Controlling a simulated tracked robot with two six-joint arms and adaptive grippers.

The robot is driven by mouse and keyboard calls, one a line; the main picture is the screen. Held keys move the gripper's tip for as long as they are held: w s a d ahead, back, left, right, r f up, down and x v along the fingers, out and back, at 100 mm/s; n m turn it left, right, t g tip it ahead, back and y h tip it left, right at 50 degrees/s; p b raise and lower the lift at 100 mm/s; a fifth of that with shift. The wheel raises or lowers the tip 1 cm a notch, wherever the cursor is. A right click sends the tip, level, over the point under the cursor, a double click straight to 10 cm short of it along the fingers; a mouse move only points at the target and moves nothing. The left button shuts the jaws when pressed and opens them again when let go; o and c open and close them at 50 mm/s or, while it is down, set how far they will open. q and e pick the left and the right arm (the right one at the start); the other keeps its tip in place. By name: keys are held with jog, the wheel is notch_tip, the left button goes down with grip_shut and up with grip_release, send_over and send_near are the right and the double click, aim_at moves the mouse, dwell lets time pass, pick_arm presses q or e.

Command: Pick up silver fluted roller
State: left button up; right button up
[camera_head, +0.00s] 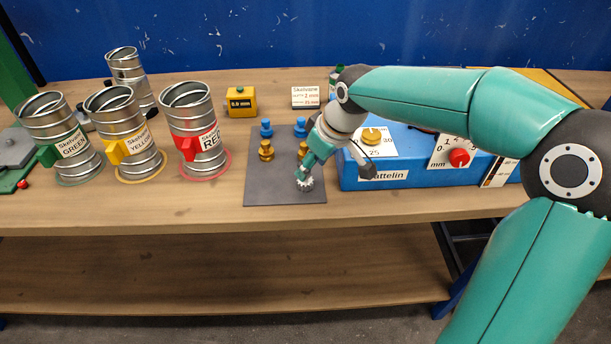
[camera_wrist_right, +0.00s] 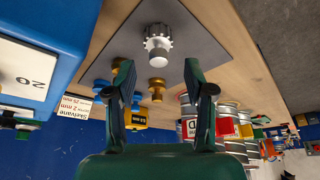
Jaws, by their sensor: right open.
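The silver fluted roller (camera_head: 305,184) stands on the dark grey mat (camera_head: 262,190), near its front right corner. In the right wrist view the roller (camera_wrist_right: 157,42) shows a toothed rim and a pale round end. My right gripper (camera_head: 303,172) reaches down just above and behind it in the head view. In the wrist view the open fingers (camera_wrist_right: 160,72) are apart, with the roller beyond their tips, roughly centred in the gap. Whether a finger touches it I cannot tell. My left gripper is not in view.
Brass rollers (camera_head: 265,150) and blue rollers (camera_head: 266,128) stand behind on the mat. A blue box (camera_head: 400,181) with a red knob is close on the right. Metal ducts, including the red-labelled one (camera_head: 187,110), stand left. The mat's front left is clear.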

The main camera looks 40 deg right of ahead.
jog(key=shift+p+x, duration=0.4)
jog(key=shift+x, duration=2.55)
jog(key=shift+w+r, duration=0.1)
jog(key=shift+w, duration=0.05)
grip_shut()
